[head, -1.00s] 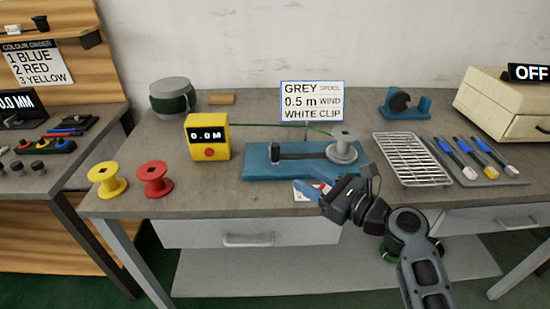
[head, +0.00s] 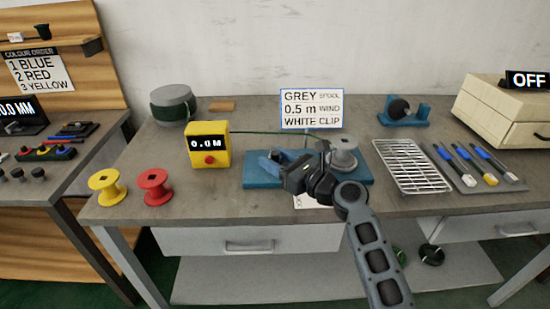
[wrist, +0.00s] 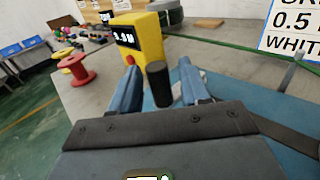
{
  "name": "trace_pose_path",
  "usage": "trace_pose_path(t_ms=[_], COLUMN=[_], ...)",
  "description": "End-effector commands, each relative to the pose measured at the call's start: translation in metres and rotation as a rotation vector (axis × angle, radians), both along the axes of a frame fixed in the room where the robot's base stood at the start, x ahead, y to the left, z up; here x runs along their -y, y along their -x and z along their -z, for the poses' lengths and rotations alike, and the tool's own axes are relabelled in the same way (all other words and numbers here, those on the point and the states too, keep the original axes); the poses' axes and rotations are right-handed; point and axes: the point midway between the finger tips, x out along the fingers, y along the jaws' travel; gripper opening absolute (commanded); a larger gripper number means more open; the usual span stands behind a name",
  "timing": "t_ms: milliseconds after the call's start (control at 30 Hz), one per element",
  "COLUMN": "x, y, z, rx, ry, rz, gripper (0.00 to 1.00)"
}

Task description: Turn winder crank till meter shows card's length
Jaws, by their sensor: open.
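The card (head: 311,108) reads grey spool, 0.5 m wind, white clip. The yellow meter (head: 209,144) shows 0.0 M; it also shows in the wrist view (wrist: 135,42). The blue winder (head: 355,178) carries the grey spool (head: 344,154) at its right end. A green wire runs from the meter toward the spool. My gripper (head: 268,163) is over the left part of the winder. In the wrist view its blue fingers (wrist: 160,88) are open, with the dark upright crank handle (wrist: 159,85) between them and a gap on each side. My gripper hides most of the crank in the head view.
Yellow (head: 107,187) and red (head: 154,187) spools stand at the front left. A green wire drum (head: 173,104) is at the back left. A wire rack (head: 411,165) and several clip tools (head: 476,165) lie to the right. The bench between the red spool and winder is clear.

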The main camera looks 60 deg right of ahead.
Motion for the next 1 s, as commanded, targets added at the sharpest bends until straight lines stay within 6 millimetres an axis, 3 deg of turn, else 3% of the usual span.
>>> trace_pose_path(t_ms=[333, 800, 1000], x=[-0.0001, -0.0001, -0.0001], y=[-0.0036, -0.0033, -0.0033], z=[0.0002, 0.0001, 0.0001], rx=[0.0, 0.0, 0.0], ry=[0.0, 0.0, 0.0], rz=[-0.001, -0.001, -0.001], gripper=[0.46, 0.01, 0.0])
